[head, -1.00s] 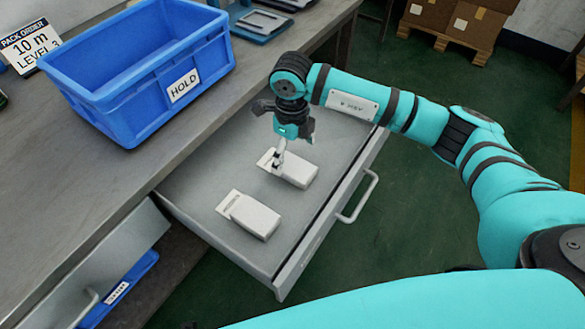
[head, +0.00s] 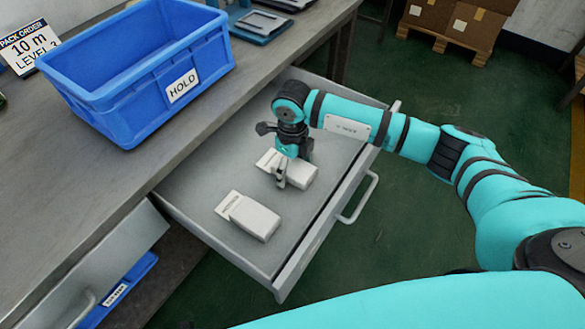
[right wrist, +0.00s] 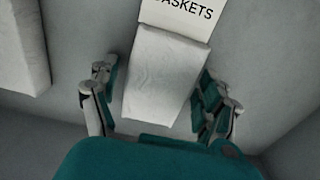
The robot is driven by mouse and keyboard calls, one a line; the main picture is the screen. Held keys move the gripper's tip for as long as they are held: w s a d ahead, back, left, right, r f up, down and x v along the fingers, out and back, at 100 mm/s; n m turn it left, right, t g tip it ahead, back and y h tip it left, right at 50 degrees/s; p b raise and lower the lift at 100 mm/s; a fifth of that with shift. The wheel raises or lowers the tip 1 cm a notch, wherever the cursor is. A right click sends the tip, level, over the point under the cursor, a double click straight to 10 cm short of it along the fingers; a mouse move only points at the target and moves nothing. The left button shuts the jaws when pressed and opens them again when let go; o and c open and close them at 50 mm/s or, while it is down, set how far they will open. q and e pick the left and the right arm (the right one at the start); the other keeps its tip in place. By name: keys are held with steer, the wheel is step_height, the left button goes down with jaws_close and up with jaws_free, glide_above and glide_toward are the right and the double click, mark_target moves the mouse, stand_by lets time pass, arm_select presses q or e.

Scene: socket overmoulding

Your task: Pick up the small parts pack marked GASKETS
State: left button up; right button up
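The GASKETS pack (right wrist: 163,75) is a small white pack with a label flap reading "ASKETS", its first letter cut off by the frame's top edge. In the head view it is the farther pack (head: 301,174) in the open drawer, partly hidden by my right gripper (head: 281,180). In the right wrist view my right gripper (right wrist: 160,100) is open, with one finger on each side of the pack and gaps visible between. A second white pack (head: 254,217) lies nearer in the drawer; its label is unreadable. My left gripper is not in view.
The pulled-out grey drawer (head: 200,196) has raised walls and a front handle (head: 360,198). A blue bin marked HOLD (head: 150,85) stands on the bench (head: 60,190). The drawer floor around the packs is clear.

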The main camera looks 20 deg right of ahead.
steer(key=c, duration=0.9)
steer(key=shift+r, duration=0.1)
